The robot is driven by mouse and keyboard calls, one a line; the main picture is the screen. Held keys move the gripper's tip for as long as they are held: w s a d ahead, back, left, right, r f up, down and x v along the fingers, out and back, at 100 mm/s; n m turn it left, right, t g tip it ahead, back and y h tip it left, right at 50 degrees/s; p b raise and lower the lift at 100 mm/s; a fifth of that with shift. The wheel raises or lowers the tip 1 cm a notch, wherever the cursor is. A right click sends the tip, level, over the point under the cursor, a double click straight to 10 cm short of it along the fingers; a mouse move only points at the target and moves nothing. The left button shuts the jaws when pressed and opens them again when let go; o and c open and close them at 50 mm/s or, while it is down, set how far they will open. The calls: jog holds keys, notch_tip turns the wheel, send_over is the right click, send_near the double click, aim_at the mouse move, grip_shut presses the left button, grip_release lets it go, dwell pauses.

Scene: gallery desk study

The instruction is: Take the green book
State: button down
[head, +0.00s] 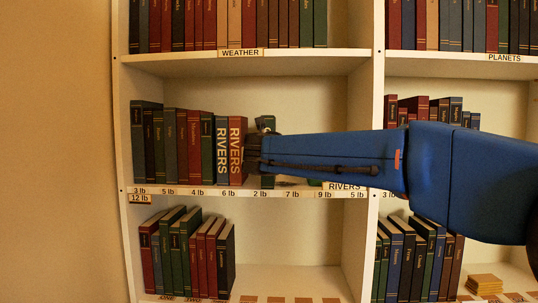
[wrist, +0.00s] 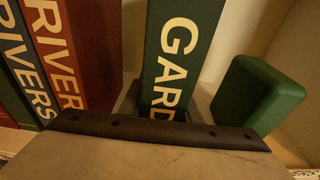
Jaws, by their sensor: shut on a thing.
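A green book (wrist: 180,45) with pale letters starting "GARD" on its spine stands upright in the wrist view. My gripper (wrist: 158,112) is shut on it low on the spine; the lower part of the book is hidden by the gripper. In the head view the green book (head: 266,123) shows at its top and bottom, behind the end of my gripper (head: 256,156). It stands at the middle shelf, just right of the red "RIVERS" book (head: 237,150).
A blue "RIVERS" book (head: 221,150) and a row of books fill the shelf's left part. A green rounded block (wrist: 262,95) stands right of the held book. A "RIVERS" label (head: 345,187) is on the shelf edge (head: 290,193). A divider (head: 376,100) stands further right.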

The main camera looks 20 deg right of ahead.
jog(key=shift+r, duration=0.15)
jog(key=shift+s+r, duration=0.15)
jog(key=shift+r, duration=0.05)
notch_tip(320, 180, up, 6)
jog(key=f+v, duration=0.3)
jog(key=v, duration=1.6)
jog(key=shift+s+a+r, duration=0.15)
jog(key=shift+s+r, duration=0.05)
jog(key=shift+s, duration=0.25)
